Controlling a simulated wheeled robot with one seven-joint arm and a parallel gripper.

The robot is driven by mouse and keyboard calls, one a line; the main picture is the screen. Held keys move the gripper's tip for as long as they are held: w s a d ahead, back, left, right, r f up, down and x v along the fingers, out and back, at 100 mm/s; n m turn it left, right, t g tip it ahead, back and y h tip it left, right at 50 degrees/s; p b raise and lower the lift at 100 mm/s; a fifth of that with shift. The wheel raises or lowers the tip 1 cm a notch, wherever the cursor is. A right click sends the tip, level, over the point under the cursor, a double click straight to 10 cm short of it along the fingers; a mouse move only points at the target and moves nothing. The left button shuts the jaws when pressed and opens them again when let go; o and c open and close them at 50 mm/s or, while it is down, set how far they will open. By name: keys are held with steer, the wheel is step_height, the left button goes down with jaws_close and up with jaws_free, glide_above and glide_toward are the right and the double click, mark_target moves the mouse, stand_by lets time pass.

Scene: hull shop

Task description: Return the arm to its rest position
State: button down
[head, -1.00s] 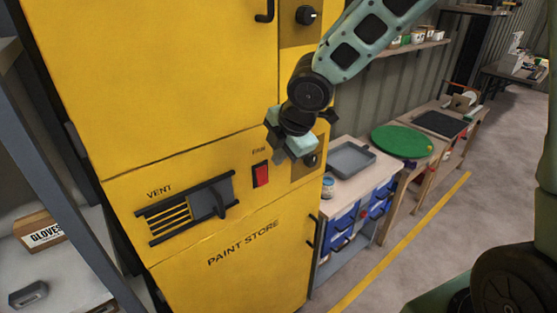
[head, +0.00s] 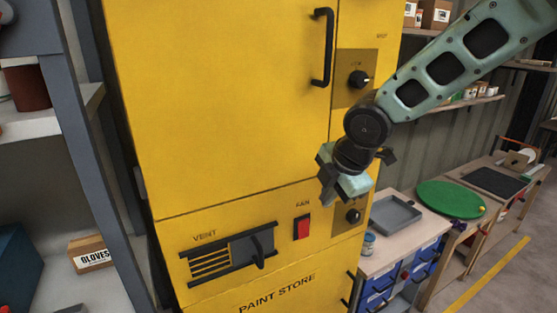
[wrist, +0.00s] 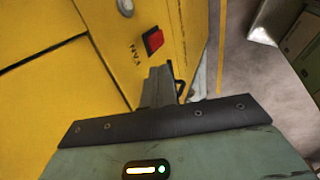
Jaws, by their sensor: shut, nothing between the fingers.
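My gripper (head: 328,190) is in front of the yellow paint store cabinet (head: 230,110), near its right side. It hangs just right of and above the red fan switch (head: 302,227). In the wrist view its fingers (wrist: 160,85) are together and empty, pointing toward the cabinet front. The red switch (wrist: 153,40) shows just beyond the fingertips. I cannot tell the exact gap between the gripper and the cabinet. My arm reaches in from the upper right in the head view.
The vent slider (head: 228,255) is left of the switch. A black knob (head: 358,79) and a door handle (head: 322,47) are above. Grey shelving (head: 75,150) with a gloves box (head: 92,253) stands left. A bench with a grey tray (head: 394,216) and green disc (head: 450,199) stands right.

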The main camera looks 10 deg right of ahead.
steer(key=s+a+f+m+g+b, duration=0.1)
steer(key=s+f+m+b, duration=0.3)
steer(key=s, duration=0.4)
steer(key=s+a+f+m+g+b, duration=0.2)
steer(key=s+f+m+b, duration=0.3)
steer(key=s, duration=0.4)
steer(key=s+a+f+m+g+h+b, duration=0.1)
steer(key=s+a+f+m+b, duration=0.1)
steer(key=s+f+m+b, duration=0.2)
steer(key=s+f+b, duration=0.2)
steer(key=s+f, duration=0.2)
steer(key=s, duration=0.1)
steer(key=shift+a+f+m+g+b, duration=0.2)
steer(key=shift+f+m+g+b, duration=0.05)
steer(key=shift+m+g+b, duration=0.15)
